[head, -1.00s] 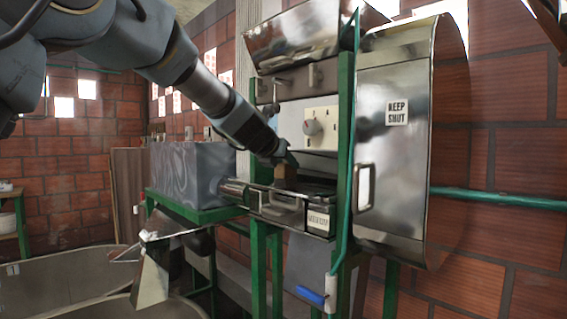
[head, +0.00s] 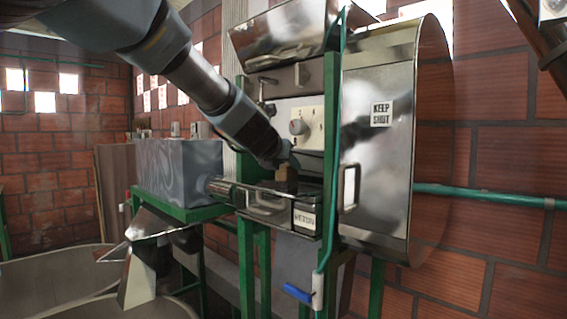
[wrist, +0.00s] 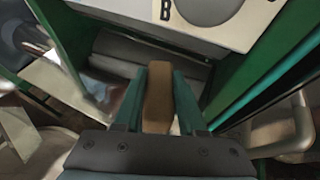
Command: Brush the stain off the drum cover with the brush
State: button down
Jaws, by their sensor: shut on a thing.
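My gripper (head: 284,165) is shut on a brown block-like thing, likely the brush (head: 286,181), in front of the machine's middle opening. In the wrist view the brush (wrist: 158,97) stands between the two green fingers of my gripper (wrist: 158,90). Its bristles do not show clearly. The shiny metal drum cover (head: 378,190) with a "KEEP SHUT" label stands to the right of my gripper, apart from it. A dark, blurred patch shows on the cover's upper part; I cannot tell whether it is the stain or a reflection.
A cream dial panel (head: 307,128) sits just above my gripper. Green frame posts (head: 331,150) and a thin green pipe with a blue-handled valve (head: 298,293) stand between it and the cover. A handle (head: 349,187) juts from the cover's left edge. A grey motor box (head: 178,172) is at left.

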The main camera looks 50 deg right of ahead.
jog(key=shift+s+r+p, duration=0.1)
jog(key=shift+s+p, duration=0.45)
jog(key=shift+s, duration=0.75)
jog(key=shift+a+f+b, duration=0.2)
jog(key=shift+a+b, duration=0.15)
jog(key=shift+b, duration=0.1)
jog(key=shift+a+r, duration=0.1)
jog(key=shift+a, duration=0.4)
jog(key=shift+w+d+f+b, duration=0.15)
jog(key=shift+w+b, duration=0.55)
jog(key=shift+w, duration=1.2)
jog(key=shift+w+d+r, duration=0.1)
jog(key=shift+w+r, duration=0.05)
jog(key=shift+w, duration=1.7)
jog(key=shift+w+d+r, duration=0.1)
jog(key=shift+w, duration=1.75)
jog(key=shift+d+f, duration=0.15)
jog(key=shift+d, duration=0.5)
jog(key=shift+s+d+p, duration=0.15)
jog(key=shift+d+p, duration=0.5)
jog(key=shift+p, duration=0.15)
jog(key=shift+s+a+f, duration=0.1)
jog(key=shift+s+a, duration=0.05)
jog(key=shift+s, duration=1.25)
jog(key=shift+s+a+f, duration=0.1)
jog(key=shift+s, duration=2.8)
